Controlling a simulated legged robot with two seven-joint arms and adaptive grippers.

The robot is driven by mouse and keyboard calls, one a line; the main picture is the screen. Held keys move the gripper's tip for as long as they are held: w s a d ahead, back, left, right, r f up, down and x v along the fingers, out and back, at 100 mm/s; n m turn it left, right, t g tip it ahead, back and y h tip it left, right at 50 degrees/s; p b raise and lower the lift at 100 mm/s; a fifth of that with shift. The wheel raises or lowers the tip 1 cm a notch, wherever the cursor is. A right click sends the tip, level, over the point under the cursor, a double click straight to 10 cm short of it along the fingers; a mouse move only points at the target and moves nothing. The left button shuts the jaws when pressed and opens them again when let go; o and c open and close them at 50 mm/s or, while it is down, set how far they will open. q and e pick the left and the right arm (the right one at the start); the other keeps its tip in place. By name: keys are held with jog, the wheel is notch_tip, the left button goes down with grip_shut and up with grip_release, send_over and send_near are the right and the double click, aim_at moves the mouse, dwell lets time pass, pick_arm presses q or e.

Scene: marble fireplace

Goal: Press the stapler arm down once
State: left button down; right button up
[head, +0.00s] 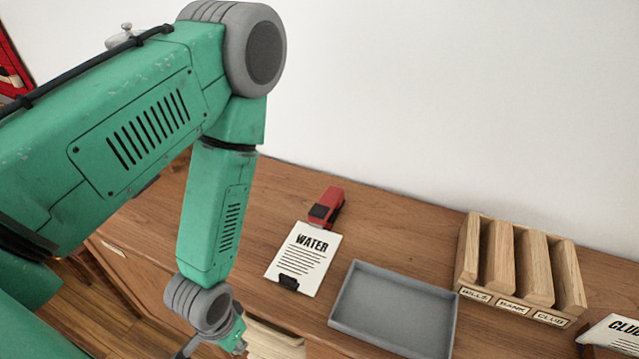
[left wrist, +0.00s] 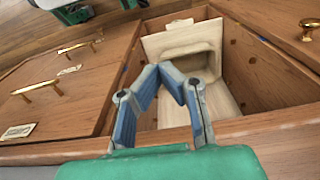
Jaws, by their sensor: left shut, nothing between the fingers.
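The red stapler (head: 328,204) with a dark end lies on the wooden desktop, behind a sheet headed WATER (head: 305,258). Its front touches or nearly touches the sheet's top edge. My left gripper (head: 232,338) is at the bottom of the head view, low by the desk's front edge, well apart from the stapler. In the left wrist view the blue-grey fingers (left wrist: 167,73) come together at the tips with nothing between them, in front of an open drawer. The stapler is not in the left wrist view. My right gripper is not in view.
A black clip (head: 288,283) is on the sheet. A grey tray (head: 352,325) lies to its right, then a wooden sorter (head: 468,255) labelled BILLS, BANK, CLUB. Another sheet (head: 612,332) is far right. The open drawer (left wrist: 265,75) holds a pale insert (left wrist: 180,115).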

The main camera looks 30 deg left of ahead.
pick_arm(q)
jog(key=shift+t, duration=0.4)
jog(key=w+r+p, duration=0.1)
jog(key=w+r, duration=0.1)
jog(key=w+r+p, duration=0.2)
jog(key=w, duration=0.1)
jog(key=w+d+r+p, duration=0.1)
jog(key=w+r, duration=0.1)
jog(key=r, duration=0.1)
jog(key=shift+w+r+p, duration=0.1)
jog(key=shift+w+p, duration=0.3)
jog(key=w+r+t+p, duration=0.15)
jog(key=w+r, duration=0.45)
jog(key=w, duration=0.7)
send_near(319, 211)
jog(key=shift+d+f, duration=0.2)
jog(key=shift+f, duration=0.05)
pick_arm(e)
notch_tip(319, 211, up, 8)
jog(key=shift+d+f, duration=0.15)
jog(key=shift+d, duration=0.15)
pick_arm(q)
jog(key=shift+a+f, duration=0.1)
jog(key=shift+f, duration=0.05)
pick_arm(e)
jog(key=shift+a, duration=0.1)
